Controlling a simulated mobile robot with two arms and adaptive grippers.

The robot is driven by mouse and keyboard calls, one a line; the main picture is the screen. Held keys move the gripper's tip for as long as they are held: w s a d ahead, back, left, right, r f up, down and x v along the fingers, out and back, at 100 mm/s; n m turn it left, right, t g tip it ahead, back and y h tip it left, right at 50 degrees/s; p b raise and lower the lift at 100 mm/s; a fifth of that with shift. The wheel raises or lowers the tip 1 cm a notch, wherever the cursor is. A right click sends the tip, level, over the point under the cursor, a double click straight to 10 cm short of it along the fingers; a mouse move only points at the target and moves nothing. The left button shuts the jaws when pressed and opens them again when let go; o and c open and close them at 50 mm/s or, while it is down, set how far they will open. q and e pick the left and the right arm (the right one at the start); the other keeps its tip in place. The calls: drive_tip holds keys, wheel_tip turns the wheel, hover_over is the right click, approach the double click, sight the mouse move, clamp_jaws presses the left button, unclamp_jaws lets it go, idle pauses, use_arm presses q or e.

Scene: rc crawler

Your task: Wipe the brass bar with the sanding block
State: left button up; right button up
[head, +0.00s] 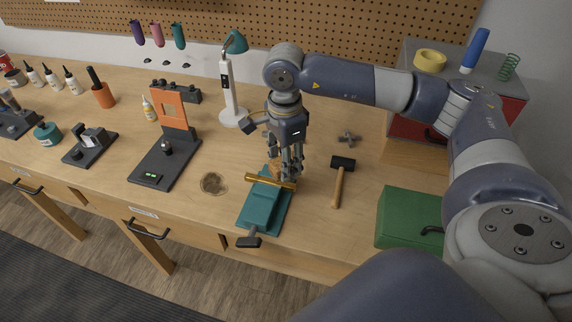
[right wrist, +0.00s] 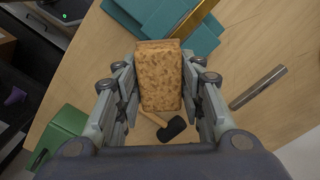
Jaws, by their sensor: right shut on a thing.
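The brass bar (head: 262,179) lies across the top of a teal vise (head: 262,211), and its end also shows at the top of the right wrist view (right wrist: 190,20). My right gripper (head: 290,174) points down beside the bar's right half. It is shut on the tan, speckled sanding block (right wrist: 160,80), which sits between its fingers. In the head view the block (head: 276,168) is partly hidden by the fingers, just behind the bar. I cannot tell whether block and bar touch. My left gripper is not in view.
A hammer (head: 339,183) lies right of the vise, with a green box (head: 405,218) beyond it. A round brown disc (head: 213,183) lies to the left. Bare tabletop surrounds the vise.

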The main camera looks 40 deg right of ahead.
drive_tip(key=shift+r+p, duration=0.6)
drive_tip(key=shift+r, duration=0.85)
drive_tip(key=shift+s+d, duration=0.1)
